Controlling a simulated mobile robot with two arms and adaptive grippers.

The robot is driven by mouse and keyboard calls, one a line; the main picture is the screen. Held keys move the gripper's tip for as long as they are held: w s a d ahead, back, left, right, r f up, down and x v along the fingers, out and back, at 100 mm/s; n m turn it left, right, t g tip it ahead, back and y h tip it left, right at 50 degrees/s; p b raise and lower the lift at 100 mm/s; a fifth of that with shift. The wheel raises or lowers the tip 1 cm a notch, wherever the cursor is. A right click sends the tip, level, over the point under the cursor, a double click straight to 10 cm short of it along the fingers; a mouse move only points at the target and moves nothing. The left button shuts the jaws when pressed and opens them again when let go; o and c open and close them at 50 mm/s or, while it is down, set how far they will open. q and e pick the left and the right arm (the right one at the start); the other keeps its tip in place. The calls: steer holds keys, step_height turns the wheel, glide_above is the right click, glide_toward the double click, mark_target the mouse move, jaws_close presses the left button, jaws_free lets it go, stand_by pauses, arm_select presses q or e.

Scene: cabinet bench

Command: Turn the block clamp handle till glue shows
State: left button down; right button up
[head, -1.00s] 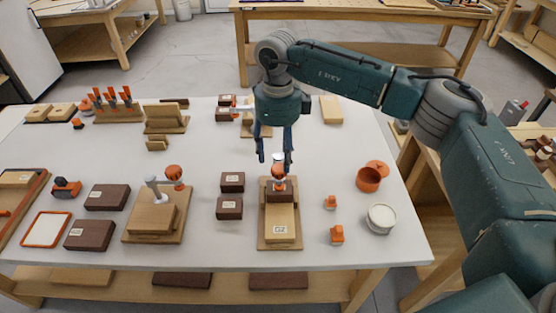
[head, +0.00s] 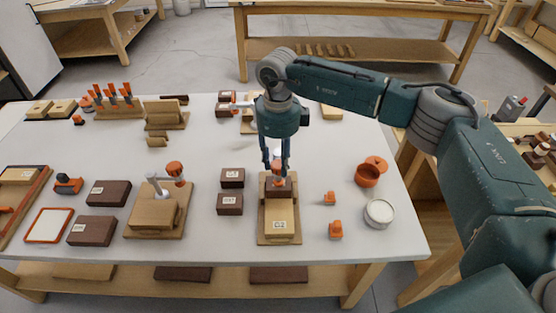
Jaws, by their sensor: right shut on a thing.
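The block clamp (head: 262,239) stands on the bench in front of my right arm, with a light wooden block (head: 281,209) marked with a white label on its board. Its orange handle (head: 279,170) stands at the back of the board, above a dark brown block (head: 279,188). My right gripper (head: 277,166) points down from above and is shut on the orange handle. The fingers partly hide the handle. I cannot make out any glue at the joint. My left gripper is not in view.
A second clamp (head: 134,225) with an orange knob stands to the left. Dark labelled blocks (head: 230,204) lie between the two clamps. Small orange pieces (head: 335,230), a white round tub (head: 379,212) and an orange pot (head: 368,175) stand to the right.

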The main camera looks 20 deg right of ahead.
mark_target(277, 162)
steer(key=shift+w+r+m+b, duration=0.1)
steer(key=shift+w+m+b, duration=0.1)
steer(key=shift+m+b, duration=0.75)
steer(key=shift+m, duration=0.75)
steer(key=shift+w+r+m+b, duration=0.15)
steer(key=shift+m+b, duration=0.35)
steer(key=shift+m, duration=0.9)
steer(key=shift+r, duration=0.1)
steer(key=o, duration=1.1)
steer(key=shift+o, duration=0.3)
steer(key=shift+f, duration=0.25)
step_height(277, 162, up, 12)
